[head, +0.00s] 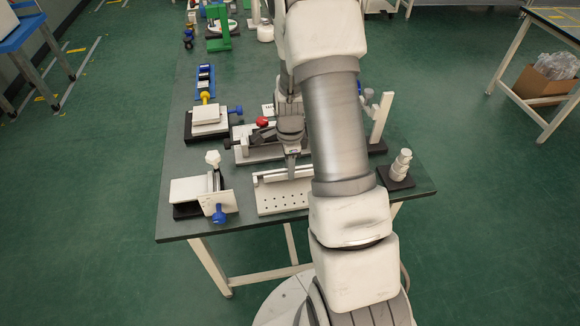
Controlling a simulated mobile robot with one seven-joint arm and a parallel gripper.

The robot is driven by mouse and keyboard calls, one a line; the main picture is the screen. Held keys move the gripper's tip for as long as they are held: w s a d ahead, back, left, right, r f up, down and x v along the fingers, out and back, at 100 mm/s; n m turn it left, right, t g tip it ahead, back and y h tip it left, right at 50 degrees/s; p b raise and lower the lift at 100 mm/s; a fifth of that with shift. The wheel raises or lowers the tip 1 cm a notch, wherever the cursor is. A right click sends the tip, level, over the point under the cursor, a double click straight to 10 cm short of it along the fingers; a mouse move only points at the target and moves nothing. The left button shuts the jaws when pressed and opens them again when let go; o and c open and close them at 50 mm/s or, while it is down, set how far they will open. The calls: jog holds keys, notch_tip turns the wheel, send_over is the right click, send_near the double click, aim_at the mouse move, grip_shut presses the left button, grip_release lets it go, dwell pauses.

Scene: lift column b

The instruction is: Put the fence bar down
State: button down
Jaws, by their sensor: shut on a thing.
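The fence bar (270,177) is a long white bar, seen lengthwise left to right near the front edge of the green table. My gripper (291,174) points down from above and is shut on the bar near its middle. A white plate with rows of holes (283,203) lies just below and in front of the bar in the picture. I cannot tell whether the bar touches the plate or hangs a little above it. My arm hides the right end of the bar and plate.
A white fixture with a blue knob (219,214) stands left of the plate. A stacked white piece on a black base (398,172) stands right. Behind my gripper is a fixture with a red knob (262,122). The table (255,232) has a bare front strip.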

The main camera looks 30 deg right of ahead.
jog(key=shift+s+a+f+b, duration=0.1)
jog(key=shift+s+f+b, duration=0.1)
jog(key=shift+f+b, duration=0.25)
jog(key=shift+s+a+f+b, duration=0.1)
jog(key=shift+s+f+b, duration=0.1)
jog(key=shift+f+b, duration=0.25)
dwell(0.4)
jog(key=c, duration=0.6)
grip_release()
notch_tip(320, 180, up, 19)
jog(key=p, duration=0.3)
jog(key=shift+w+d, duration=0.1)
jog(key=s+a+r+n+t+p, duration=0.1)
jog(key=s+a+r+n+t, duration=0.1)
jog(key=s+a+r+n, duration=0.4)
jog(key=s+a+r+n+t+p, duration=0.1)
jog(key=s+a+r+n+t, duration=0.2)
jog(key=s+a+r+n, duration=0.3)
jog(key=s+r+n, duration=0.5)
jog(key=s+n, duration=0.1)
jog(key=n, duration=0.3)
jog(key=shift+a+t, duration=0.15)
jog(key=shift+t, duration=0.15)
